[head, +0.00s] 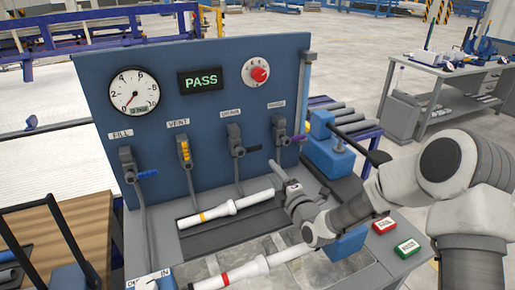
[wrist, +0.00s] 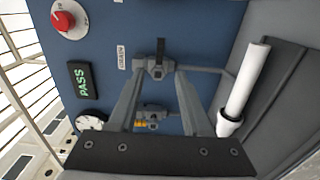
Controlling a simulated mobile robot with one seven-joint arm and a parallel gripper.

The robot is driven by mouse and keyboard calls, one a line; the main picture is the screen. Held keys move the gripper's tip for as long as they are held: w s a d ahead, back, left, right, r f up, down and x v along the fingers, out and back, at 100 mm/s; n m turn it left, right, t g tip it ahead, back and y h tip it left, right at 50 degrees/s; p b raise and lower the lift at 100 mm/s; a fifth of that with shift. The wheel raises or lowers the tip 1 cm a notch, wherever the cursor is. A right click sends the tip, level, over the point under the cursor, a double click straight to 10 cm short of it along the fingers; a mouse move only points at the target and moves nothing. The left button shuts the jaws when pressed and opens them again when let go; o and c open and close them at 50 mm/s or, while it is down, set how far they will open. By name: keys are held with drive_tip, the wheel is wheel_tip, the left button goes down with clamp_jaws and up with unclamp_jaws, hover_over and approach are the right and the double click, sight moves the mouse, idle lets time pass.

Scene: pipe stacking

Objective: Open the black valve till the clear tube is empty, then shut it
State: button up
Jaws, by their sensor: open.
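The black valve (head: 235,140) sits under the DRAIN label on the blue panel. Its black handle points right, crosswise to the pipe below it. In the wrist view the valve (wrist: 157,68) lies between and just beyond my fingertips. My gripper (head: 281,172) is open and empty in front of the panel, to the lower right of the valve in the head view. A narrow upright tube (head: 303,88), probably the clear tube, stands at the panel's right edge. It looks pale blue, and I cannot tell its liquid level.
Blue (head: 148,174), yellow (head: 184,150) and purple (head: 298,138) valve handles share the panel. A gauge (head: 134,92), a PASS display (head: 200,80) and a red knob (head: 259,74) sit above. White pipes (head: 230,207) lie below, near red and green buttons (head: 407,246).

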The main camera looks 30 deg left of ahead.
sight(256, 149)
drive_tip(key=x, duration=1.4)
drive_tip(key=shift+w+a+p, duration=0.1)
drive_tip(key=shift+a+p, duration=0.1)
drive_tip(key=shift+p, duration=0.15)
drive_tip(key=shift+c, duration=0.3)
clamp_jaws()
idle(0.6)
